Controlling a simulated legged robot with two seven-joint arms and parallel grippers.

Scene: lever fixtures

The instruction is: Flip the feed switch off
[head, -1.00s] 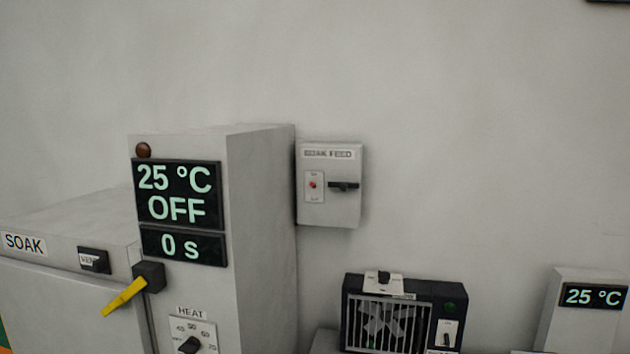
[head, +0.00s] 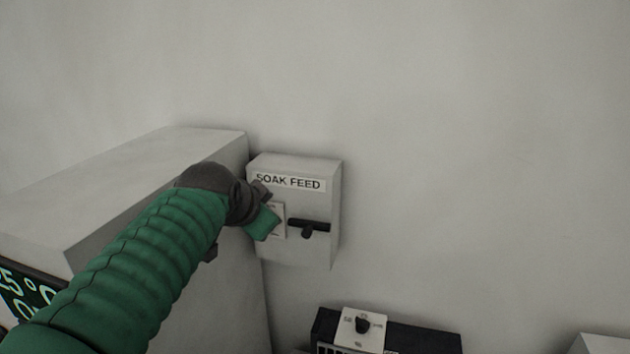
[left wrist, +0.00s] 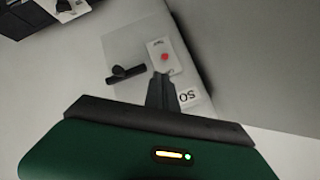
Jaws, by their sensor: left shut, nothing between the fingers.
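The grey SOAK FEED box (head: 325,252) is fixed to the wall. It has a black horizontal handle (head: 309,227) and, left of it, a small white switch plate (head: 280,222), mostly hidden by my gripper in the head view. In the left wrist view the box (left wrist: 118,48) appears upside down, with a red dot (left wrist: 165,57) on the switch plate. My left gripper (head: 264,222) is shut and empty, in front of the plate. In the left wrist view its fingertips (left wrist: 161,78) show at the plate's edge; I cannot tell whether they touch. My right gripper is not in view.
A tall grey cabinet (head: 215,265) stands left of the box, close beside my left arm. A black unit with a white knob plate (head: 361,328) is below right. The wall to the right of the box is clear.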

